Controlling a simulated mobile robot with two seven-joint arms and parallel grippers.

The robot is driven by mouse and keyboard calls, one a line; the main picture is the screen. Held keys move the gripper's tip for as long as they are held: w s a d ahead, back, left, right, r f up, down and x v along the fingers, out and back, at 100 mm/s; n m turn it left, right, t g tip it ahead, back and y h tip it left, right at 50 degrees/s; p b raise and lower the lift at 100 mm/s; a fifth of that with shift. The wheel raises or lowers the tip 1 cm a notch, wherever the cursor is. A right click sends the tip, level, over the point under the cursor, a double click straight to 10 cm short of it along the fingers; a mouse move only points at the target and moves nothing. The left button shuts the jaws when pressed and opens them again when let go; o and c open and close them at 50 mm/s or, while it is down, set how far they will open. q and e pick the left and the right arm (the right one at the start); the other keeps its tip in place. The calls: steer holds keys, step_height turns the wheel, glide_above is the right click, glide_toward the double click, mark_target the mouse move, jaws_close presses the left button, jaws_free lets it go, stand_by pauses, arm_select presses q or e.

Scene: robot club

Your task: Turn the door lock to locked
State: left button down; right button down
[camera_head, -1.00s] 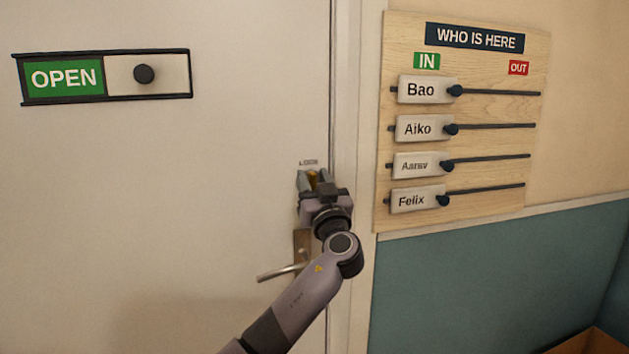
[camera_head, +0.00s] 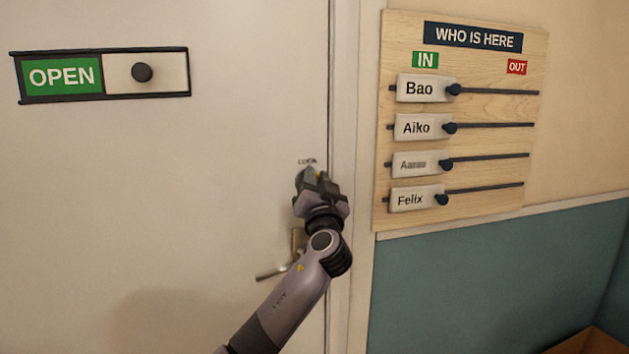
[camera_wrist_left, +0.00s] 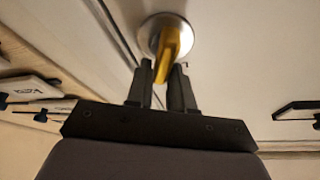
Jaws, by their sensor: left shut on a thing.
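The door lock is a round silver plate with a yellow thumb-turn (camera_wrist_left: 172,40), in the left wrist view at the top middle. My left gripper (camera_wrist_left: 163,75) is shut on the thumb-turn, one dark finger on each side of it. In the head view my left gripper (camera_head: 312,178) is at the door's right edge, just under a small label above the lock. There the gripper hides most of the lock, and the lock's marked positions cannot be read. My right gripper is in neither view.
A door handle (camera_head: 273,272) is below the lock, partly behind my arm. An OPEN slider sign (camera_head: 145,90) is on the door (camera_head: 200,180) at the upper left. A WHO IS HERE board (camera_head: 500,190) with name sliders hangs right of the door frame.

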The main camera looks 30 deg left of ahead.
arm_select(q)
steer(key=m+h, duration=0.1)
steer(key=m, duration=0.1)
steer(key=m+p, duration=0.1)
steer(key=m, duration=0.1)
steer(key=shift+w+d+t+h, duration=0.1)
steer(key=shift+w+t+h, duration=0.05)
steer(key=shift+t+h, duration=0.2)
steer(key=shift+w+d+f+m+g+h+p, duration=0.1)
steer(key=shift+f+m+g+h, duration=0.4)
steer(key=shift+m, duration=1.4)
steer(key=shift+w+d+r+m+g+h+p, duration=0.15)
steer(key=shift+m+h, duration=0.8)
steer(key=shift+m, duration=0.95)
steer(key=shift+a+f+m+g+h+p, duration=0.1)
steer(key=shift+f+m+g+h, duration=0.4)
steer(key=shift+m, duration=1.4)
steer(key=shift+t, duration=0.3)
steer(key=c, duration=1.1)
jaws_free()
steer(key=shift+d, duration=0.1)
